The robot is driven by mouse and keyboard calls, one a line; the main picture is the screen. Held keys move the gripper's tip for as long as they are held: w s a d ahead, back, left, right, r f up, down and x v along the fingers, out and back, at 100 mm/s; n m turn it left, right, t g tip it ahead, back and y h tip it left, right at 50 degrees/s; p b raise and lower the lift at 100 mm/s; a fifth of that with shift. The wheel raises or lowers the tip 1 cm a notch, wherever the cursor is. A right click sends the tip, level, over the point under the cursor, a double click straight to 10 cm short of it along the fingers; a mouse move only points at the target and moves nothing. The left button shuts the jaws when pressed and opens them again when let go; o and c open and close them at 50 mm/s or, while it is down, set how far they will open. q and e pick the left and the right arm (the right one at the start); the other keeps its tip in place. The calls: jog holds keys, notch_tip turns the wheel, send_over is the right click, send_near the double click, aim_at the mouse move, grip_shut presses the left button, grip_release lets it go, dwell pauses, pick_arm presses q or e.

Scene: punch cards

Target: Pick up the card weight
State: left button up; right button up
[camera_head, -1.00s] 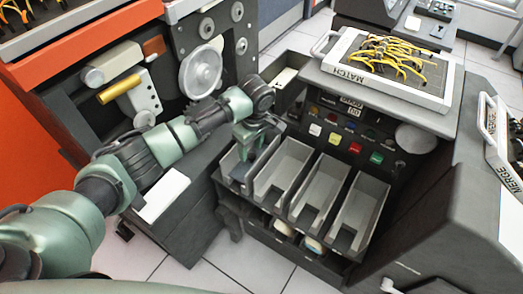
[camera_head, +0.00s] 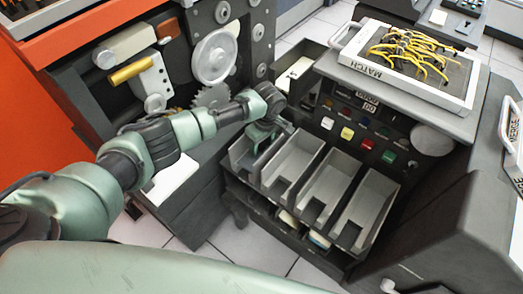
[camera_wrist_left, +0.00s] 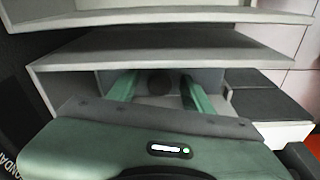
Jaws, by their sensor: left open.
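The card weight appears to be the blue-grey block with a dark round knob (camera_wrist_left: 160,83), seen between my fingers in the left wrist view. It sits in the leftmost of the sloped grey pockets (camera_head: 240,158); in the head view my gripper mostly hides it. My left gripper (camera_head: 264,140) is down at that pocket. In the left wrist view its two green fingers (camera_wrist_left: 159,90) are spread, one on each side of the knob. I cannot tell whether they touch it. My right gripper is not in view.
Several grey pockets (camera_head: 333,190) stand in a row to the right, with walls between them. Behind them is a dark panel with coloured buttons (camera_head: 347,134). Above sits the MATCH plugboard (camera_head: 405,70) with yellow wires. A machine with a round wheel (camera_head: 213,58) stands at left.

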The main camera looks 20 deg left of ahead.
pick_arm(q)
grip_shut()
jog(key=shift+w+r, duration=0.1)
dwell(1.2)
